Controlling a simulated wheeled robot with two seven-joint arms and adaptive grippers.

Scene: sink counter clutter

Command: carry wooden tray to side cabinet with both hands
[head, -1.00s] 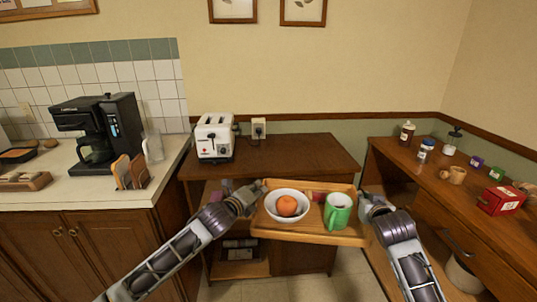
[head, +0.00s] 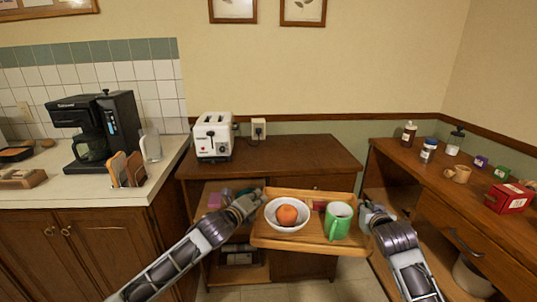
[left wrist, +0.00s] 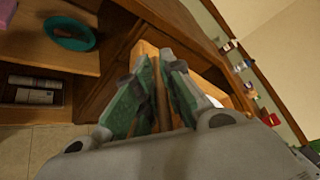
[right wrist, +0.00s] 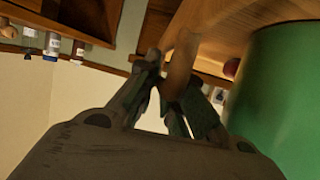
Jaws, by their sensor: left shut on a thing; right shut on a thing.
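The wooden tray (head: 292,242) is held up in front of the wooden cabinet, with a white bowl (head: 276,222) holding an orange fruit (head: 287,215) and a green mug (head: 337,222) on it. My left gripper (head: 258,197) is shut on the tray's left side; its fingers (left wrist: 160,90) clasp the wooden rim in the left wrist view. My right gripper (head: 366,208) is shut on the tray's right side; its fingers (right wrist: 172,90) clasp the rim in the right wrist view, beside the large green mug (right wrist: 290,95). A small red item on the tray is partly hidden behind the mug.
The cabinet (head: 300,155) behind the tray carries a white toaster (head: 213,136) on its left; its top is clear to the right. A counter with a coffee maker (head: 97,130) stands left. A wooden desk (head: 425,190) with bottles, a cup and a red box (head: 510,197) stands right.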

